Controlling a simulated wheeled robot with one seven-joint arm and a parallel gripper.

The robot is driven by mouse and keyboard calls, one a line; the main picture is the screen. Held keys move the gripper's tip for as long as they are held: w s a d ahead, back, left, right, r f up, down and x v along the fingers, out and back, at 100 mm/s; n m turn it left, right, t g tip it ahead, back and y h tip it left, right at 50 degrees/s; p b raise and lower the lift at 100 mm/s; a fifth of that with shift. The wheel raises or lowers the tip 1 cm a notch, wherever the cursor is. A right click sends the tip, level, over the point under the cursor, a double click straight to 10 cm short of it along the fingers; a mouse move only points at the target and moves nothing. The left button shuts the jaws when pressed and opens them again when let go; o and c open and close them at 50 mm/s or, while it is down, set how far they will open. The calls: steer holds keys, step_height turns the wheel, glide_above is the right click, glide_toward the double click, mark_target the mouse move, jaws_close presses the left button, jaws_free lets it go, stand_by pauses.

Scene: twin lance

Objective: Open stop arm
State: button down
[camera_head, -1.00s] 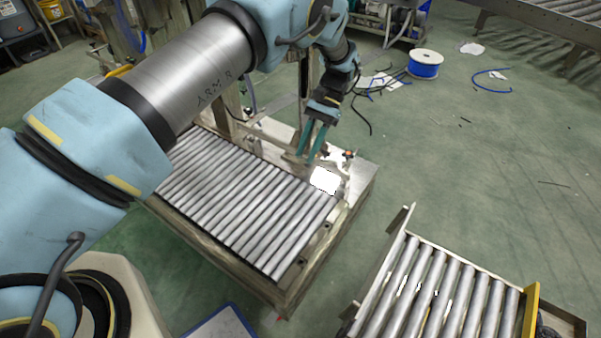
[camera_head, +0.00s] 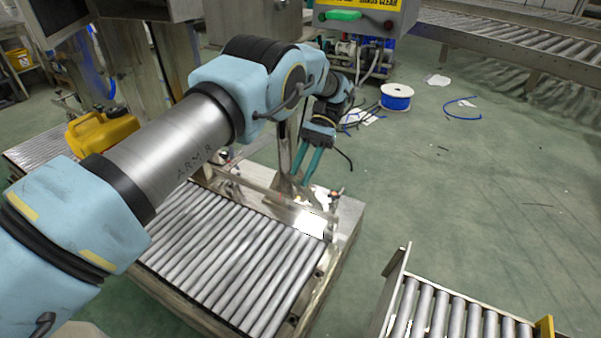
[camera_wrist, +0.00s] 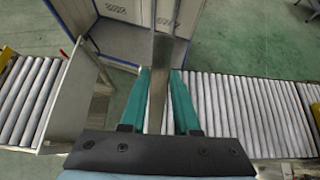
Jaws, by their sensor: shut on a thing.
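My gripper (camera_head: 299,176) reaches down at the far side of the roller bed, its two teal fingers pointing downward. In the wrist view my gripper (camera_wrist: 160,72) is shut on a flat grey metal bar, which I take to be the stop arm (camera_wrist: 159,85). The bar stands between the fingers and runs on past their tips. In the head view the fingers and the small distance hide how the bar sits in the grip.
The roller bed (camera_head: 225,255) lies in front of my gripper. A second roller conveyor (camera_head: 455,318) stands at lower right, with a floor gap between. A yellow jerrycan (camera_head: 103,135) is at left. A blue-flanged spool (camera_head: 396,97) and loose cables lie on the floor behind.

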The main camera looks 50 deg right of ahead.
steer(key=c, duration=0.6)
jaws_free()
steer(key=shift+c, duration=0.2)
